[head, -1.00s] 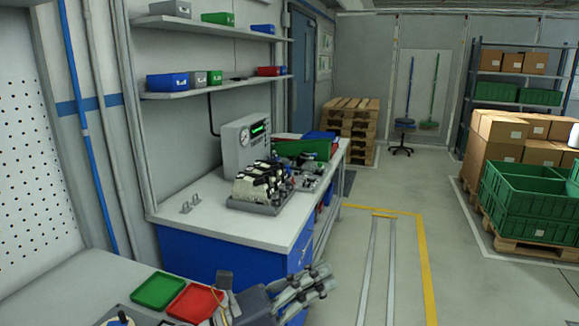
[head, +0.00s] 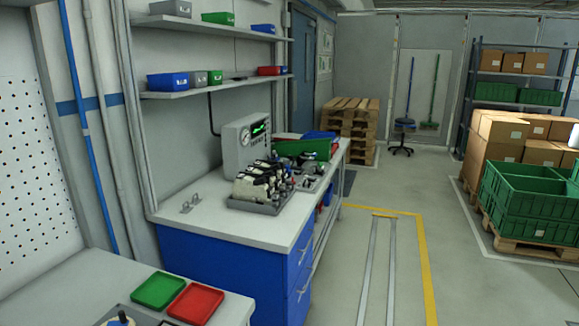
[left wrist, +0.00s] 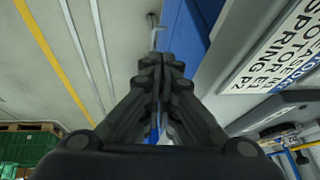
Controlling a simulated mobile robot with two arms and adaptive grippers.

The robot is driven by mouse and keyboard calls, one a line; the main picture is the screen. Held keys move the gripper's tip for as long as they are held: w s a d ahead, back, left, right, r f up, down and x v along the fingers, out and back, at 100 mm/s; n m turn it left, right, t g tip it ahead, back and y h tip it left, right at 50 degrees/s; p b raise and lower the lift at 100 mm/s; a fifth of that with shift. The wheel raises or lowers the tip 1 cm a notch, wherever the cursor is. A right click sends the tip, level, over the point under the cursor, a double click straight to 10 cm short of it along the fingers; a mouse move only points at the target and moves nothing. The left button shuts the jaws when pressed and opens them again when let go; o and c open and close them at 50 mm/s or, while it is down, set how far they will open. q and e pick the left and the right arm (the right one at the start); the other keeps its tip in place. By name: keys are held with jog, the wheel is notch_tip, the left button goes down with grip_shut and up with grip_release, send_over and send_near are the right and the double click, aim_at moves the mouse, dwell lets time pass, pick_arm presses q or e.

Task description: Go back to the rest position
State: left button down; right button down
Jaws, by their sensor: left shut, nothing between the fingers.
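My left gripper (left wrist: 160,75) shows in the left wrist view with its black fingers together and nothing between them. The floor, a blue cabinet side and a sign with large letters lie beyond it. No gripper shows in the head view. My right gripper is not in any current view.
A near bench holds a green tray (head: 159,291) and a red tray (head: 196,303). A blue-fronted workbench (head: 190,260) stands beyond it. Green crates (head: 530,200) on a pallet stand at the right. The floor between, with yellow lines (head: 425,270), is clear.

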pick_arm(q)
jog(key=s+f+n+g, duration=0.1)
jog(key=s+f+g, duration=0.1)
jog(key=s, duration=0.4)
notch_tip(320, 180, down, 28)
jog(key=s+g, duration=0.1)
jog(key=s, duration=0.1)
jog(key=s+a+f+g, duration=0.1)
jog(key=s+a+f, duration=0.2)
jog(key=s+f, duration=1)
jog(key=s, duration=0.2)
jog(key=shift+s+f, duration=0.4)
